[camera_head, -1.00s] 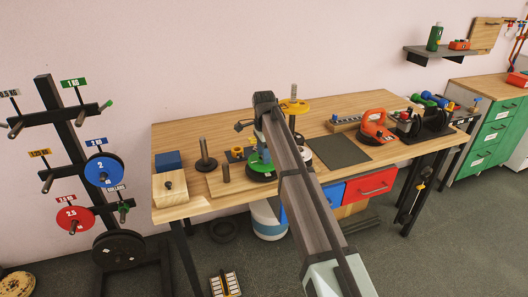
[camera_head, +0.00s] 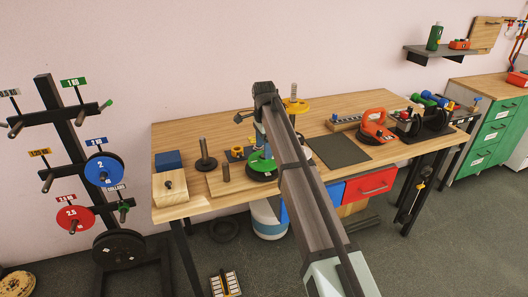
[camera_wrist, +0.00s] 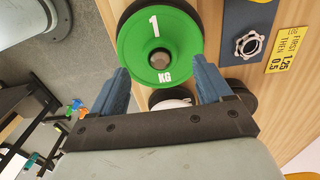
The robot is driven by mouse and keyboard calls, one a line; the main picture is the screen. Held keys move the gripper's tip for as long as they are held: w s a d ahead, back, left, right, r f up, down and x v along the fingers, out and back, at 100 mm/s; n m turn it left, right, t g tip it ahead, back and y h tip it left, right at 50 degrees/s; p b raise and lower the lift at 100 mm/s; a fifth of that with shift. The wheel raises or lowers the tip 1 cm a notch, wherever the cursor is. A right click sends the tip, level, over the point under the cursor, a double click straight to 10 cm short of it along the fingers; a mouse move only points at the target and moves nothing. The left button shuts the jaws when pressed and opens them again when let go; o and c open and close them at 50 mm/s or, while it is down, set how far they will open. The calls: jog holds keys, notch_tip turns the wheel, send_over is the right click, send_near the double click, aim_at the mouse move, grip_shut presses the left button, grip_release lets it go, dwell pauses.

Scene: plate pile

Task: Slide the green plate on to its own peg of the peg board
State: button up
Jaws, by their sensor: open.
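The green plate (camera_head: 262,163), marked 1 KG, lies flat on a dark plate on the wooden bench. It also shows from above in the wrist view (camera_wrist: 152,36), with a grey post end in its centre hole. My gripper (camera_wrist: 161,78) is open and empty, its two blue fingers at either side of the plate's near edge; I cannot tell its height above the plate. In the head view my arm hides part of the gripper. The peg board (camera_head: 66,140) is the dark stand at the left. Its upper right peg (camera_head: 97,107) has a green 1 KG label and is bare.
A blue plate (camera_head: 104,170) and a red plate (camera_head: 75,218) hang on the stand's lower pegs. A yellow plate (camera_head: 295,105) sits on an upright post at the back. A wooden block (camera_head: 170,190) and a dark post (camera_head: 206,155) stand left of the green plate.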

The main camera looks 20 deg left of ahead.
notch_tip(320, 180, up, 11)
dwell(0.4)
